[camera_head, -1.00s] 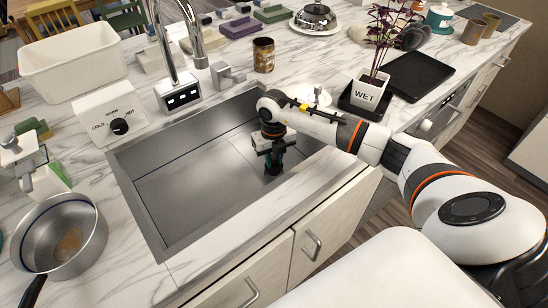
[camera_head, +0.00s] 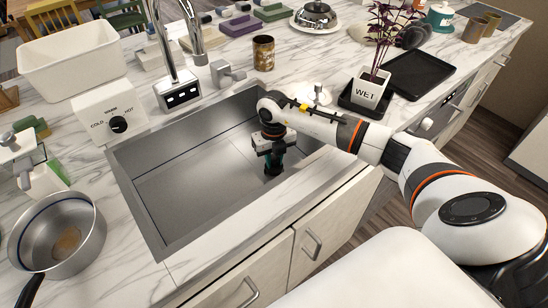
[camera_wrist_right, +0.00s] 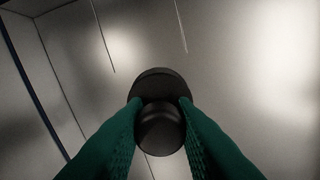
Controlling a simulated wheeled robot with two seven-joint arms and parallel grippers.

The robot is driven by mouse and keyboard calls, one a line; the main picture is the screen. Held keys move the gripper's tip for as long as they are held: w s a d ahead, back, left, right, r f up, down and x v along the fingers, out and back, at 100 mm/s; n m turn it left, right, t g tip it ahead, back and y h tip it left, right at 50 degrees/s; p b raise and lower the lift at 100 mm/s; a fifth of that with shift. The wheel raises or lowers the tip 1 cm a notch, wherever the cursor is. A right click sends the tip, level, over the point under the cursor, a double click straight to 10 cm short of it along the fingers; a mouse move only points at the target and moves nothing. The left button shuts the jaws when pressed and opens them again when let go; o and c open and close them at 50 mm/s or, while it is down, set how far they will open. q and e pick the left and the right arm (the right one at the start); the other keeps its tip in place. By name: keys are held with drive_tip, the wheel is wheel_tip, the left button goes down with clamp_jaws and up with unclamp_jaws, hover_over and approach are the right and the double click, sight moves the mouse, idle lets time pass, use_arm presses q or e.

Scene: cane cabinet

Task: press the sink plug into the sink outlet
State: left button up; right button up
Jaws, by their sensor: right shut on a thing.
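The steel sink (camera_head: 190,192) is set in the marble counter. My right gripper (camera_head: 273,166) reaches down into the sink at its right side, its green fingers low in the basin. In the right wrist view, the green fingers (camera_wrist_right: 160,118) are shut on the sink plug (camera_wrist_right: 160,85), a dark round piece with a knob between the fingertips. The plug hides what lies directly beneath it, and I cannot see the sink outlet in either view. I cannot tell whether the plug touches the sink floor. My left gripper is not in view.
A tall faucet (camera_head: 160,45) stands behind the sink, with a temperature box (camera_head: 116,121) to its left. A steel pan (camera_head: 58,236) is at the front left. A potted plant (camera_head: 370,90) and a black tray (camera_head: 420,76) stand behind my right arm.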

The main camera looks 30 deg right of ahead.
drive_tip(key=shift+f+b, duration=1)
drive_tip(key=shift+f, duration=0.4)
drive_tip(key=o, duration=1.1)
wheel_tip(320, 180, up, 12)
drive_tip(key=shift+r+b, duration=0.1)
drive_tip(key=shift+b, duration=0.4)
